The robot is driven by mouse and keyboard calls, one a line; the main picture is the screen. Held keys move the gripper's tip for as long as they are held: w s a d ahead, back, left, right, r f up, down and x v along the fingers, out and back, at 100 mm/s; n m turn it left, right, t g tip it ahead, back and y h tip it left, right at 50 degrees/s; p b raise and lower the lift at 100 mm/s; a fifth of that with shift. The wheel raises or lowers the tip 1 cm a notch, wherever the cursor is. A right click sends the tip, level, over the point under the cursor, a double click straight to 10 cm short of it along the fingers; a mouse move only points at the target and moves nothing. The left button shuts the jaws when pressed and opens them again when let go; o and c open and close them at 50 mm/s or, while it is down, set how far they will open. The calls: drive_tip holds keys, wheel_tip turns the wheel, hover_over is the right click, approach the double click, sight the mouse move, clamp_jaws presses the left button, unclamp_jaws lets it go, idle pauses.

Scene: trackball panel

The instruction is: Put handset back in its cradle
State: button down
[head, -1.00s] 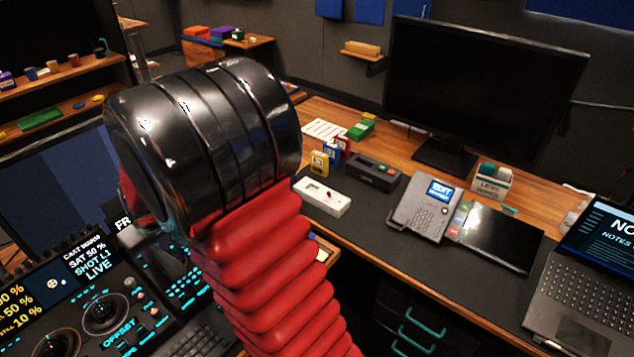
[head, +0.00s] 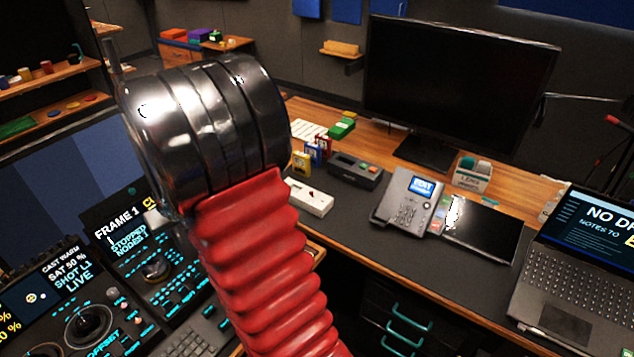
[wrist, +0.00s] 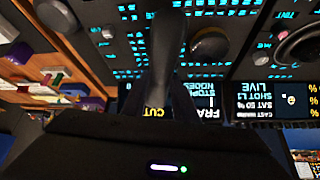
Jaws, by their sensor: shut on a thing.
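A grey desk phone (head: 408,203) with a lit blue screen and a keypad stands on the desk, right of centre in the head view. Its cradle is on the phone's left side, too small to make out clearly. My gripper (wrist: 165,85) shows in the wrist view, shut on a dark, elongated thing, which I take to be the handset (wrist: 166,35). It points up the picture, in front of the lit control panel.
A control panel (head: 160,268) with knobs and lit keys fills the lower left. Near the phone are a white box (head: 310,198), a dark button box (head: 358,171), a black tablet (head: 482,230), a monitor (head: 455,90) and a laptop (head: 575,270). Dark mat lies bare in front of the phone.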

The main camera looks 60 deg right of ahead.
drive_tip(key=s+d+m+h, duration=0.25)
drive_tip(key=s+d, duration=0.25)
drive_tip(key=d, duration=0.4)
drive_tip(key=s+d+m+g+h, duration=0.1)
drive_tip(key=s+d+m+h, duration=0.3)
drive_tip(key=d, duration=0.6)
drive_tip(key=s+d+m, duration=0.2)
drive_tip(key=s+d, duration=0.4)
drive_tip(key=d, duration=0.3)
drive_tip(key=s+d+m+g+h, duration=0.1)
drive_tip(key=s+d, duration=0.3)
drive_tip(key=s, duration=0.5)
drive_tip(key=s+d+r+m+g+h, duration=0.1)
drive_tip(key=s+d+m+g+h, duration=0.1)
drive_tip(key=s, duration=0.7)
drive_tip(key=s+d+m+g+h, duration=0.1)
drive_tip(key=s+d+m+g, duration=0.2)
drive_tip(key=s+d, duration=0.4)
drive_tip(key=shift+s+r+m, duration=0.15)
drive_tip(key=shift+s+m, duration=0.3)
drive_tip(key=shift+s, duration=0.6)
drive_tip(key=shift+a+h, duration=0.1)
drive_tip(key=shift+h, duration=0.15)
drive_tip(key=shift+s+d+f, duration=0.1)
drive_tip(key=shift+d+f, duration=1.05)
drive_tip(key=shift+f, duration=0.2)
drive_tip(key=shift+s+d+f, duration=0.1)
drive_tip(key=shift+d+f, duration=1)
drive_tip(key=shift+f, duration=0.2)
drive_tip(key=shift+d+f, duration=0.25)
